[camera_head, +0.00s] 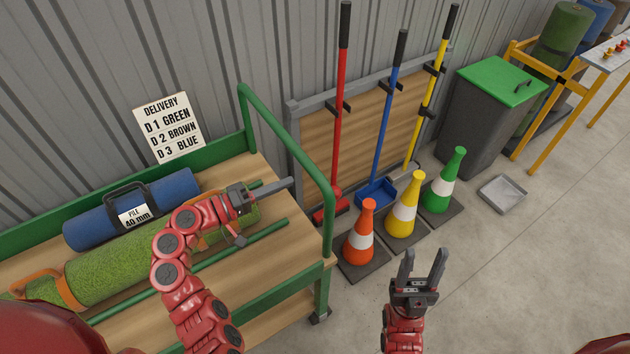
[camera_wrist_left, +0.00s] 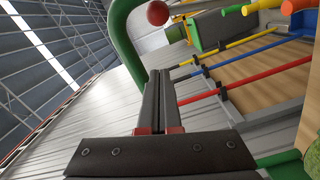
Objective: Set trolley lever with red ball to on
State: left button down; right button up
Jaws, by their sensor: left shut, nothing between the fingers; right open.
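The trolley (camera_head: 292,242) has a green tube frame and wooden decks and fills the left of the head view. In the left wrist view a red ball (camera_wrist_left: 158,12) shows at the top edge, close to the trolley's green tube (camera_wrist_left: 124,40). Its lever is not clear there, and I cannot make out the ball in the head view. My left gripper (camera_head: 290,183) is shut and empty above the deck, pointing at the green end rail. Its closed fingers also show in the left wrist view (camera_wrist_left: 159,78). My right gripper (camera_head: 424,256) is open and empty, right of the trolley.
A blue roll (camera_head: 90,228) and a green turf roll (camera_head: 105,268) lie on the trolley. A delivery sign (camera_head: 168,127) is behind. Orange (camera_head: 359,246), yellow (camera_head: 402,223) and green (camera_head: 437,195) cones stand beside the trolley, before a tool rack.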

pick_arm(q)
jog(key=d+f+p, duration=0.1)
jog(key=d+p, duration=0.1)
jog(key=d, duration=0.5)
jog(key=shift+w+d+f+p, duration=0.2)
jog(key=shift+w+d+p, duration=0.15)
jog(key=shift+w+p, duration=0.1)
jog(key=s+m+b, duration=0.1)
jog(key=b, duration=0.1)
jog(key=s+d+m+b, duration=0.1)
jog(key=b, duration=0.2)
jog(key=shift+s+d+f, duration=0.15)
jog(key=shift+d, duration=0.15)
